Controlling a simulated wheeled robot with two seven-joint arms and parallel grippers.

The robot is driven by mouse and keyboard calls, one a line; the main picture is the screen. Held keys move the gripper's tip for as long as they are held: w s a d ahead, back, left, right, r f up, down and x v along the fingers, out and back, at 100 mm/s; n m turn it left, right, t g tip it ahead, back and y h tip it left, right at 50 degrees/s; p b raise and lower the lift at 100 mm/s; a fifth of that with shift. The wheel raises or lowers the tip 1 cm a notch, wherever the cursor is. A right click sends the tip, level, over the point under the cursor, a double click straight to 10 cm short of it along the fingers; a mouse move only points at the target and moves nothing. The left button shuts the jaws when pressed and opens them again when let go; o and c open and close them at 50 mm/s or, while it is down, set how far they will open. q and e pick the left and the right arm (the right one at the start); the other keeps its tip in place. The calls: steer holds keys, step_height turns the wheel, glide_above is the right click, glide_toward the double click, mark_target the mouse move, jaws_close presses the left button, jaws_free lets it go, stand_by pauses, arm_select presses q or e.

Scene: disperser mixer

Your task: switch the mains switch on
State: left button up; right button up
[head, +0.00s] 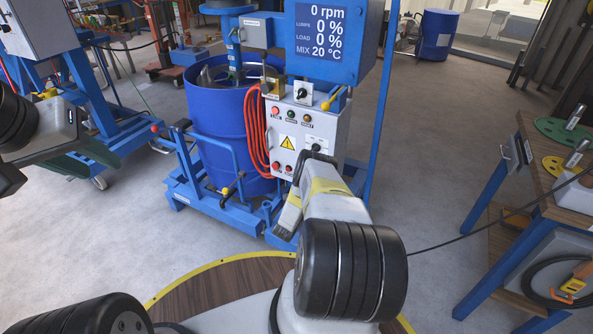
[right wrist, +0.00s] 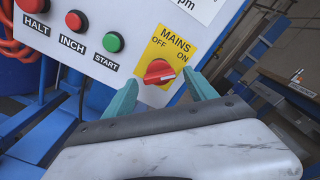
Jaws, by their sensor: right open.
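The mains switch is a red rotary knob (right wrist: 158,72) on a yellow plate marked OFF and ON. In the right wrist view its white mark points to the right; I cannot tell exactly which label it meets. My right gripper (right wrist: 163,94) is open, its teal fingers on either side of the knob, apart from each other. In the head view the right gripper is at the control box (head: 325,120) front and its fingers are hidden.
Halt (right wrist: 33,5), inch (right wrist: 76,20) and start (right wrist: 113,42) buttons sit left of the knob. The display (head: 328,38) reads 0 rpm. A blue drum (head: 225,120) and red cable (head: 256,135) are left of the box. A workbench (head: 540,160) stands at right.

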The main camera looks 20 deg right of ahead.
steer(key=v, duration=0.7)
steer(key=shift+s+a, duration=0.25)
steer(key=shift+a, duration=0.05)
steer(key=shift+a, duration=0.1)
